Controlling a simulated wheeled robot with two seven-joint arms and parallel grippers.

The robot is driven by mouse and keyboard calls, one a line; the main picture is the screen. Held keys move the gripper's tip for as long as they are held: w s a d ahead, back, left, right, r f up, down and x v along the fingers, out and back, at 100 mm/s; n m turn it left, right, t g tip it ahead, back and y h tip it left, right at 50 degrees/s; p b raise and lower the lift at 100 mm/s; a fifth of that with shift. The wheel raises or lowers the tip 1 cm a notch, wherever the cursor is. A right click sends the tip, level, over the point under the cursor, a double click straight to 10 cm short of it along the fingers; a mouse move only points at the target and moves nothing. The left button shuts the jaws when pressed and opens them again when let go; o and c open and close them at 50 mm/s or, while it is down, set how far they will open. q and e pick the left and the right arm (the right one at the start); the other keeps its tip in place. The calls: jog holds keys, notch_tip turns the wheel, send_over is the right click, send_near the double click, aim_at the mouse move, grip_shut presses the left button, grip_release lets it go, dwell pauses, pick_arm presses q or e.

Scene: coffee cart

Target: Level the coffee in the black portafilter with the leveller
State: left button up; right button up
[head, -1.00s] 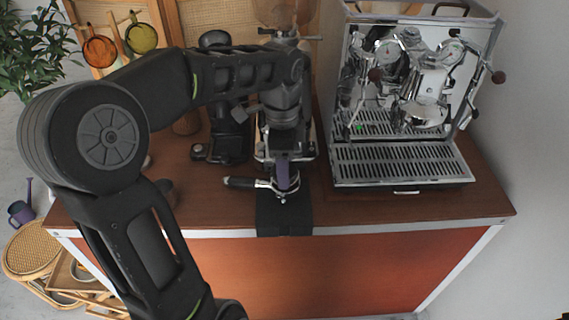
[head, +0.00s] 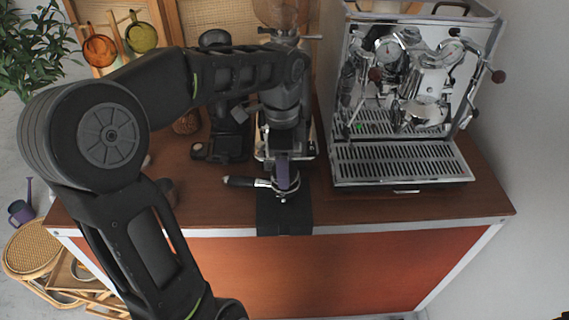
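My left gripper (head: 283,172) points down right above the basket. The gripper and this piece hide the coffee and most of the basket. Whether the leveller's base sits inside the rim cannot be told. My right gripper is not in view.
A chrome espresso machine (head: 400,160) stands close on the right. A grinder (head: 283,14) stands behind my arm, and a black device (head: 229,140) stands to the left. Bare wood lies left of the portafilter.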

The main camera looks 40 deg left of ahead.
pick_arm(q)
jog(key=shift+f+b, duration=0.35)
jog(key=shift+f, duration=0.6)
dwell(3.4)
jog(key=shift+s+d, duration=0.1)
